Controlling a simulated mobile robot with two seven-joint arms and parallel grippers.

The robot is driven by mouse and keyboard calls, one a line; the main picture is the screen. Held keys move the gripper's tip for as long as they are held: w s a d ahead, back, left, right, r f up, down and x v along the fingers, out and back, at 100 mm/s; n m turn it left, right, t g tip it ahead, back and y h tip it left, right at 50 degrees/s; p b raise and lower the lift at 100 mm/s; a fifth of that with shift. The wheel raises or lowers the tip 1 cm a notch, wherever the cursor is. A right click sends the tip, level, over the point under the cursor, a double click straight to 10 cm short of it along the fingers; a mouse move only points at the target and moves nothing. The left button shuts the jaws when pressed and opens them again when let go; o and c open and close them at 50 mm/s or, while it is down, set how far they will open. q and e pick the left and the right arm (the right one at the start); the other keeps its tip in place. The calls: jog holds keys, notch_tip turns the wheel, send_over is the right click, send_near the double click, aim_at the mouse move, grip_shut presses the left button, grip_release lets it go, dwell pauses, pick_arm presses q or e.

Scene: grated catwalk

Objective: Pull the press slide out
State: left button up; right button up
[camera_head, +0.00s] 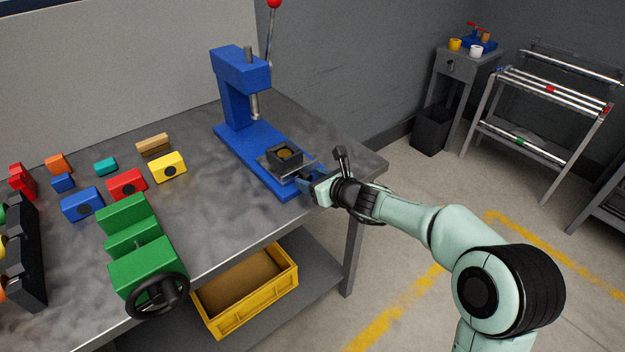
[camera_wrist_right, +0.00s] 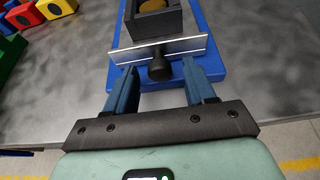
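The blue press (camera_head: 236,105) stands on the grey workbench, with its ram above the base. Its slide, a light metal plate (camera_head: 268,168), carries a dark square block (camera_head: 285,154) with a brass-coloured round piece in it. In the right wrist view, the slide's front plate (camera_wrist_right: 188,46) has a dark round knob (camera_wrist_right: 160,70) facing me. My right gripper (camera_head: 306,182) is at the front of the slide. In the wrist view its blue fingers (camera_wrist_right: 161,78) are open, one on each side of the knob, with gaps between. My left gripper is not in view.
A green vise (camera_head: 135,240) with a black handwheel and several coloured blocks (camera_head: 127,184) are on the bench to the left. A yellow crate (camera_head: 245,290) sits on the shelf below. Clear floor lies beyond the bench's right edge.

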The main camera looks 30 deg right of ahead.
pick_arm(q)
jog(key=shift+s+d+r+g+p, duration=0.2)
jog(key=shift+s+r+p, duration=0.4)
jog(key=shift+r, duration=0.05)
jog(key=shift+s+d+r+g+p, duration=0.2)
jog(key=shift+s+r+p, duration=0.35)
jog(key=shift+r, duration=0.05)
pick_arm(e)
jog(key=v, duration=1.3)
jog(key=shift+s, duration=0.2)
